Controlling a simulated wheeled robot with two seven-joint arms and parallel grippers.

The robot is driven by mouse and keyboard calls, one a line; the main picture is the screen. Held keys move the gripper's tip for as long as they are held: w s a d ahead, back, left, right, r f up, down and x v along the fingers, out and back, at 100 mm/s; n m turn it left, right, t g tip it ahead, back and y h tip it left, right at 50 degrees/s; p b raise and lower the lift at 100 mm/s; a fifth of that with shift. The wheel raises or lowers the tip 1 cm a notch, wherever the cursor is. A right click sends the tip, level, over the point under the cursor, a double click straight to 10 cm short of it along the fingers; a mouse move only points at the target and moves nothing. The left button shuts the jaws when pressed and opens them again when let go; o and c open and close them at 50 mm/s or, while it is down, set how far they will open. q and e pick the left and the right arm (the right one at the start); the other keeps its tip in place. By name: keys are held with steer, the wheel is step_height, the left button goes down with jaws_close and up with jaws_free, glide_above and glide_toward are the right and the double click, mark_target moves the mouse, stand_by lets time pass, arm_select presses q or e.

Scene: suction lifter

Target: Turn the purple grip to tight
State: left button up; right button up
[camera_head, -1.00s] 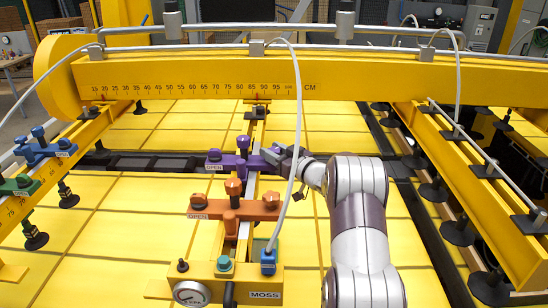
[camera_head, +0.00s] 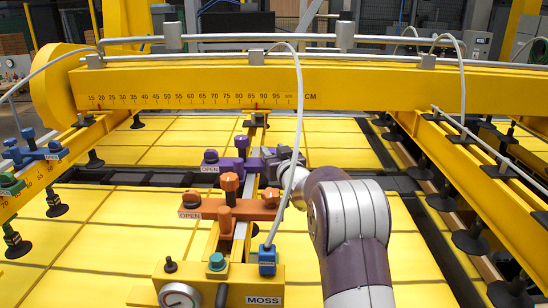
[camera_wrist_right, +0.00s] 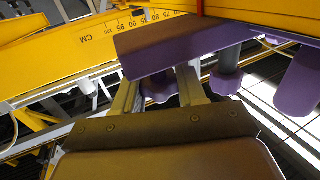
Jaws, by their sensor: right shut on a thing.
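The purple clamp bar (camera_head: 228,166) lies across the yellow arm of the lifter, with purple knobs at its left end (camera_head: 211,156) and middle (camera_head: 242,142). A label by its left end (camera_head: 209,169) reads OPEN. My right gripper (camera_head: 268,156) is at the bar's right end, which it hides in the head view. In the right wrist view, the two fingers of my right gripper (camera_wrist_right: 158,95) are closed around a purple grip (camera_wrist_right: 158,86) below the bar's broad purple face (camera_wrist_right: 180,48). My left gripper is not in view.
An orange clamp (camera_head: 235,209), also labelled OPEN, sits nearer on the same arm. A yellow box with a gauge (camera_head: 181,296) and MOSS label is at the front. A grey hose (camera_head: 298,125) arches past my right wrist. The yellow ruled beam (camera_head: 200,88) spans behind.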

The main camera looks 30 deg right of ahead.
steer(key=shift+r, duration=0.5)
steer(key=o, duration=1.1)
steer(key=shift+d, duration=0.1)
steer(key=shift+c, duration=0.2)
steer(key=shift+s+a, duration=0.2)
steer(key=shift+a, duration=0.05)
steer(key=shift+s+f, duration=0.1)
steer(key=shift+f, duration=0.1)
steer(key=s+a+b, duration=0.2)
steer(key=s+b, duration=0.3)
steer(key=s, duration=0.7)
steer(key=shift+s+r, duration=0.15)
steer(key=shift+a, duration=0.15)
